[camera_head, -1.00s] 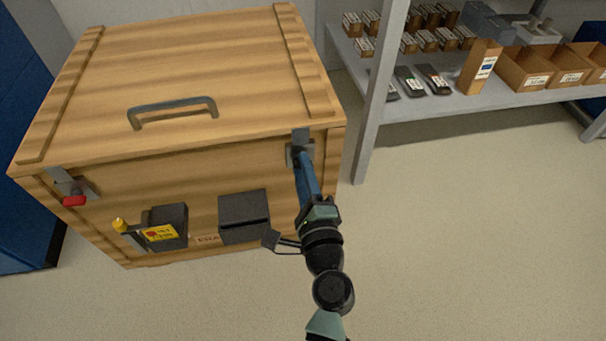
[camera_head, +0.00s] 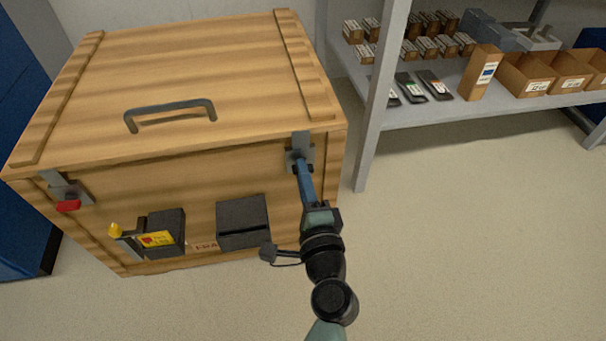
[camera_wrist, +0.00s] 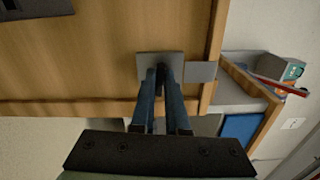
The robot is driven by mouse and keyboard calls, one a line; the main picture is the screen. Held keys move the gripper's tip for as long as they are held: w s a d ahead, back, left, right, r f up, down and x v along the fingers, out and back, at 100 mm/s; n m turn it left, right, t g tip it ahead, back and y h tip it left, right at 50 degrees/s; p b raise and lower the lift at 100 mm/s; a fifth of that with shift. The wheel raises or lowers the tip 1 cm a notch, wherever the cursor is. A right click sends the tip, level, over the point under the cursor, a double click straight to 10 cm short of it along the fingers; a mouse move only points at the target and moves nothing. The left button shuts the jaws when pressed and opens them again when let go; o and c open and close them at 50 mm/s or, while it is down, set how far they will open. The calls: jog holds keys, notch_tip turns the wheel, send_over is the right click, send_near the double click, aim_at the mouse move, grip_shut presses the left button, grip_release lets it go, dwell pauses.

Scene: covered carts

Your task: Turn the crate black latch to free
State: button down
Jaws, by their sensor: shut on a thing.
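The wooden crate (camera_head: 190,85) stands at the left with its lid down. The black latch's grey plate (camera_head: 291,157) is at the upper right of the crate front, under a grey metal hasp (camera_head: 301,140) from the lid. My gripper (camera_head: 303,168) is shut on the black latch, its blue fingers pointing at the plate. In the wrist view my gripper (camera_wrist: 163,78) is against the plate (camera_wrist: 146,60), with the hasp (camera_wrist: 200,72) beside it. The fingers hide most of the latch, so its turn angle cannot be told.
A red latch (camera_head: 68,206) is at the crate's left corner. A yellow-tipped lever (camera_head: 116,230), a yellow-labelled dark box (camera_head: 166,232) and a black box (camera_head: 242,221) are on the front. A shelf (camera_head: 455,107) with goods stands right; the floor (camera_head: 460,230) there is clear.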

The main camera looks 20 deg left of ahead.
jog(key=c, duration=0.9)
grip_release()
jog(key=p+v, duration=0.3)
jog(key=v, duration=1)
